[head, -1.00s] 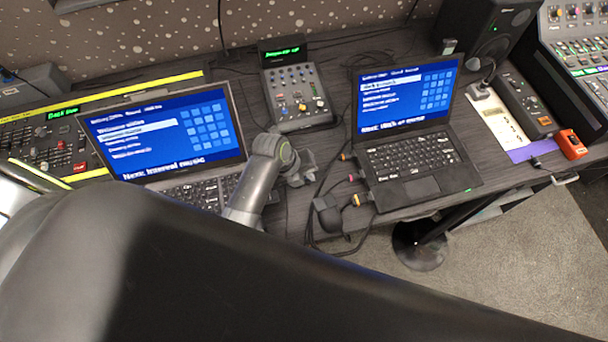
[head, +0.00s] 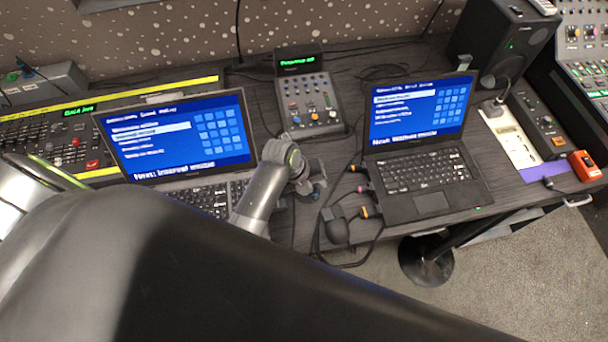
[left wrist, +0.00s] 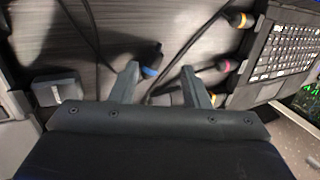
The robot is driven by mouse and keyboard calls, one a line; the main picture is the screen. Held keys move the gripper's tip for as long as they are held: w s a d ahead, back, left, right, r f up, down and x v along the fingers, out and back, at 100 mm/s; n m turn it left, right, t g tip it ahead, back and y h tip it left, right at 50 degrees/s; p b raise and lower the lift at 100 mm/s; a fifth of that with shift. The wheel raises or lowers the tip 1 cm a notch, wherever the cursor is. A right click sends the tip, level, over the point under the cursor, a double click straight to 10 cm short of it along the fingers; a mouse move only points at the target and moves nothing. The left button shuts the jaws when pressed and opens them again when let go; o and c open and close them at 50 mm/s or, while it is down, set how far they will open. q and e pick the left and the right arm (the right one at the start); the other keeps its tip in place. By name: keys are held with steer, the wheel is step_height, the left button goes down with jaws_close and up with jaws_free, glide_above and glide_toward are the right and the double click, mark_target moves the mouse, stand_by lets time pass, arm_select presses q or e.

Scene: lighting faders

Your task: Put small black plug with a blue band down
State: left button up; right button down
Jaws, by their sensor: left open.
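The small black plug with a blue band (left wrist: 152,66) lies on the dark desk in the left wrist view, its cable trailing from it. It is just ahead of the fingertips of my left gripper (left wrist: 161,78), nearer the left finger. The fingers are apart and do not hold it. In the head view, my left gripper (head: 308,184) is low over the desk between the two laptops and largely hides the plug there. My right gripper is not in view.
The right laptop (head: 432,203) has plugs with orange and pink bands at its left side, with loose cables and a dark adapter (head: 336,228). The left laptop (head: 180,140) stands close to my wrist. A small mixer (head: 308,105) stands behind.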

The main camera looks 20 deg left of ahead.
arm_select(q)
steer(key=v, duration=1.1)
steer(key=shift+r, duration=0.2)
